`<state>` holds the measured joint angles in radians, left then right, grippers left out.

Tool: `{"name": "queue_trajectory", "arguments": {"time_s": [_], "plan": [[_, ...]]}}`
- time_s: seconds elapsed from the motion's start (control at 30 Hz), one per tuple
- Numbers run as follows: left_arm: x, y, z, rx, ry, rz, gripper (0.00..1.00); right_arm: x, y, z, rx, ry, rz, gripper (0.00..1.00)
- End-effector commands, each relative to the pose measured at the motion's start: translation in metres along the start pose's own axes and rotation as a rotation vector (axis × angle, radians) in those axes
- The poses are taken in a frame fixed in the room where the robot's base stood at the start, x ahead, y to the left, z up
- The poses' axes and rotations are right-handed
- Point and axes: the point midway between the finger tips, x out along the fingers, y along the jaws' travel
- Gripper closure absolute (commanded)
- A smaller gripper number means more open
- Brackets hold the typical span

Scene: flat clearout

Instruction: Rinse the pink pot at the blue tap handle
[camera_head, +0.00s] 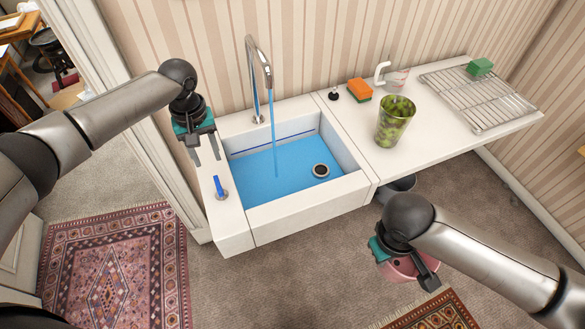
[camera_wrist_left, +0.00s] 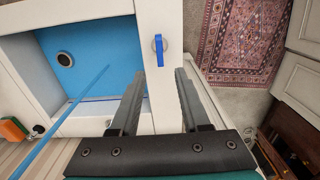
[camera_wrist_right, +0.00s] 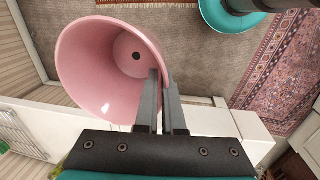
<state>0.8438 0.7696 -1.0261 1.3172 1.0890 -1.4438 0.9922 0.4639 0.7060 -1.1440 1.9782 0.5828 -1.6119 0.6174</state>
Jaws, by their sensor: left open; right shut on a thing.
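The blue tap handle (camera_head: 220,187) stands on the left rim of the white sink (camera_head: 305,198). A thin blue stream of water runs from the tap (camera_head: 262,70) into the basin. My left gripper (camera_head: 206,160) is open and empty, above the rim just behind the handle; the handle also shows ahead of its fingers in the left wrist view (camera_wrist_left: 159,48). My right gripper (camera_wrist_right: 160,90) is shut on the wall of the pink pot (camera_wrist_right: 95,65). The pot is empty, with a dark hole in its bottom. In the head view the pot (camera_head: 400,268) is partly hidden, in front of the counter.
On the counter (camera_head: 355,150) stand a patterned green cup (camera_head: 395,122), an orange sponge (camera_head: 360,90), a spray bottle (camera_head: 393,76), and a wire rack (camera_head: 480,98) with a green sponge (camera_head: 480,67).

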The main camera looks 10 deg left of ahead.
Motion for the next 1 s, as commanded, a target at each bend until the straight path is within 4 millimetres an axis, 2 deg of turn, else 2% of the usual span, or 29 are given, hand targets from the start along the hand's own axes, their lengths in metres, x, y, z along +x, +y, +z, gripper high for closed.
{"name": "queue_trajectory", "arguments": {"time_s": [0.3,0.5,0.7,1.0], "plan": [[0.060,0.001,0.001,0.001,-0.002,-0.001,0.54,0.008,-0.001,-0.001,0.001,0.002,0.001,1.00],[0.093,0.000,0.001,0.003,0.000,-0.002,0.54,0.015,-0.002,-0.001,0.001,0.002,0.001,1.00],[0.110,0.001,0.001,0.003,0.000,0.001,0.54,0.019,-0.002,-0.001,0.001,0.002,0.001,1.00],[0.113,0.000,0.001,0.004,0.001,0.000,0.54,0.019,-0.002,-0.001,0.001,0.002,0.001,1.00]]}}
